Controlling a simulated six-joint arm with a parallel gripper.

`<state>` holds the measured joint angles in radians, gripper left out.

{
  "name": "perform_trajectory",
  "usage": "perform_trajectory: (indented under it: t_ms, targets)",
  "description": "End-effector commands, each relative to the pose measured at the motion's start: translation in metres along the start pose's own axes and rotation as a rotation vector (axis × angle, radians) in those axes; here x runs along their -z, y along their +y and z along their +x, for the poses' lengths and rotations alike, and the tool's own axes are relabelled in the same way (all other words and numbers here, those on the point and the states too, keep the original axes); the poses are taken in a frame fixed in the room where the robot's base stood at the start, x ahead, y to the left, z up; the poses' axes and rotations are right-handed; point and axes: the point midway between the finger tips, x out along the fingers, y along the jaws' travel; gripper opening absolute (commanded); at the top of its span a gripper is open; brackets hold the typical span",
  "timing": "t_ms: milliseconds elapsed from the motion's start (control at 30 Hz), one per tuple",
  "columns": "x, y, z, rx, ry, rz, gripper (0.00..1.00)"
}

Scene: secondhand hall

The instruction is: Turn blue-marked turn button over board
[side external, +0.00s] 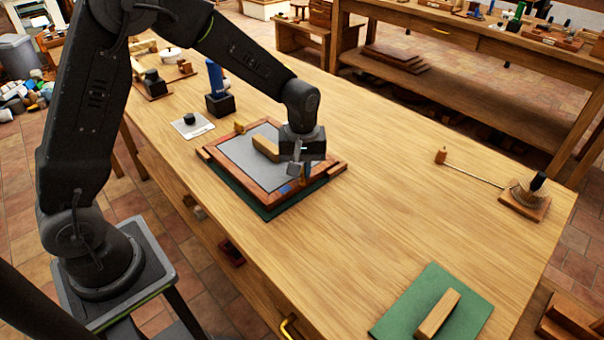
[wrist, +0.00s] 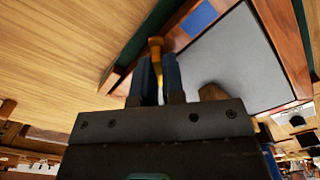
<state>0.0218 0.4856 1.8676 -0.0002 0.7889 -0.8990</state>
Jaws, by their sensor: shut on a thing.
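A grey board (side external: 245,150) lies in a reddish wooden frame (side external: 245,188) on a green mat (side external: 268,213). A wooden block (side external: 265,148) stands on the board; it also shows in the wrist view (wrist: 212,92). A blue mark (side external: 284,189) is on the near part of the frame and shows in the wrist view (wrist: 198,14). The fingers hide part of the button. Another turn button (side external: 239,127) is at the far corner.
A blue-topped black holder (side external: 219,103) and a white card with a dark knob (side external: 191,125) stand behind the frame. A brush-like tool on a block (side external: 524,198) is at right. A green mat with a wooden bar (side external: 438,313) is at front right. The table's middle is clear.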

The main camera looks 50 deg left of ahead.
Motion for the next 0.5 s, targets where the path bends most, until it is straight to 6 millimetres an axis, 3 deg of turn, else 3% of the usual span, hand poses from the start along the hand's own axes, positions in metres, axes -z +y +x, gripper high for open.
perform_trajectory:
  t_ms: [267,500]
  targets:
    - [0.0006,0.0002,-0.0007,-0.001,0.002,-0.007,0.04]
    - [0.0006,0.0002,-0.0007,-0.002,0.002,-0.271,0.04]
